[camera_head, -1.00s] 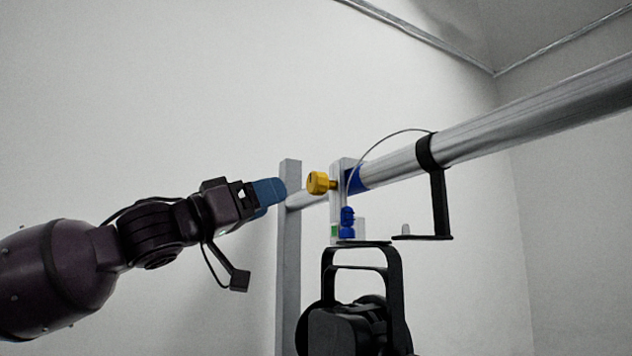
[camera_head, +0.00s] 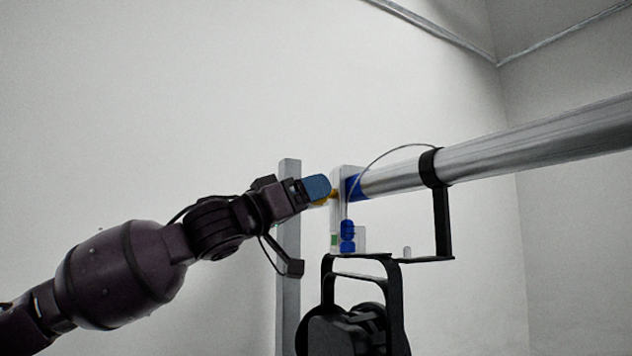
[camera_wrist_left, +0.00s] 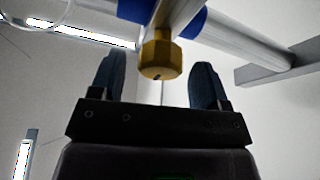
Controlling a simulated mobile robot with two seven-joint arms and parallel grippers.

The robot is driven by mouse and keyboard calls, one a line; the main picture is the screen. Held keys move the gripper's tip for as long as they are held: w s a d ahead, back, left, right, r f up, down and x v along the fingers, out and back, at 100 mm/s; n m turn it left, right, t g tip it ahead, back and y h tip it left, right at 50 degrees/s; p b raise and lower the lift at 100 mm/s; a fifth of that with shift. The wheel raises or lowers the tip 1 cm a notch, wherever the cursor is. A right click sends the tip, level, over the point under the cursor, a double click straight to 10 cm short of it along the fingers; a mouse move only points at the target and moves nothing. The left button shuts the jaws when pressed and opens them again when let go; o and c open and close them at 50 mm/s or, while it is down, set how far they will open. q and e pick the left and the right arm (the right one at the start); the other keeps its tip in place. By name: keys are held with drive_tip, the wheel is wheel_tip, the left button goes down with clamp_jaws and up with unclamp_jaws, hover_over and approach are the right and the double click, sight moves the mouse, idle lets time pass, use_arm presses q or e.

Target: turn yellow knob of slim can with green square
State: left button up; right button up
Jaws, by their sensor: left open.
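The yellow knob (camera_wrist_left: 160,58) sits between the two blue fingers of my open left gripper (camera_wrist_left: 157,82) in the left wrist view, with space visible on both sides. In the head view my left gripper (camera_head: 318,188) covers most of the knob, and only a yellow sliver (camera_head: 328,198) shows. The knob is on a pale clamp (camera_head: 337,212) around a horizontal pipe. My right gripper is not in view.
The silver pipe (camera_head: 500,145) runs off to the right, with a black bracket (camera_head: 442,215) and a thin cable on it. A grey upright post (camera_head: 290,255) stands behind my left gripper. The space to the left is clear.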

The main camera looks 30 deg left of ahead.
use_arm(q)
drive_tip(key=shift+p+x, duration=0.3)
drive_tip(key=shift+x, duration=0.7)
drive_tip(key=shift+c, duration=0.4)
drive_tip(key=c, duration=0.8)
drive_tip(key=shift+c, duration=0.2)
drive_tip(key=shift+m, duration=0.3)
